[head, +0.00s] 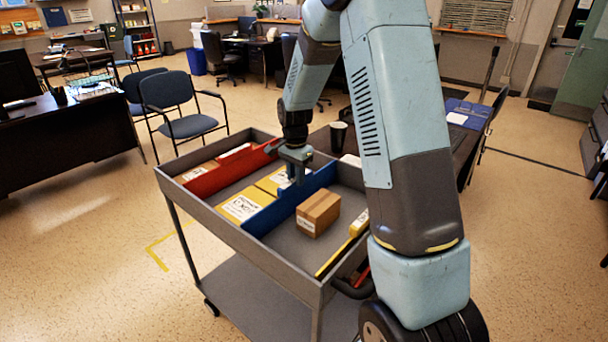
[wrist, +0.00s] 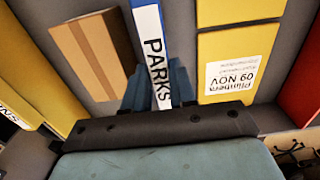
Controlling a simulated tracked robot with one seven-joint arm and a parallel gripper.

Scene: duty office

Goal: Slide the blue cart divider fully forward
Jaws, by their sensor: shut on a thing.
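The blue divider (head: 268,217) stands upright across the tray of the grey cart (head: 200,212), between yellow packets and a cardboard box. My gripper (head: 292,178) reaches down over the tray and is shut on the divider, at a part toward its far end. In the wrist view the divider (wrist: 149,18) shows blue with a white label strip reading "PARKS", and the fingers of my gripper (wrist: 160,88) lie one on each side of it. The fingers partly hide the divider there.
A red divider (head: 222,174) stands left of the yellow packets (head: 242,206). The cardboard box (head: 318,213) lies right of the blue divider, with bare tray floor around it. A yellow divider (head: 334,258) is farther right. A dark cup (head: 338,137) stands beyond the cart.

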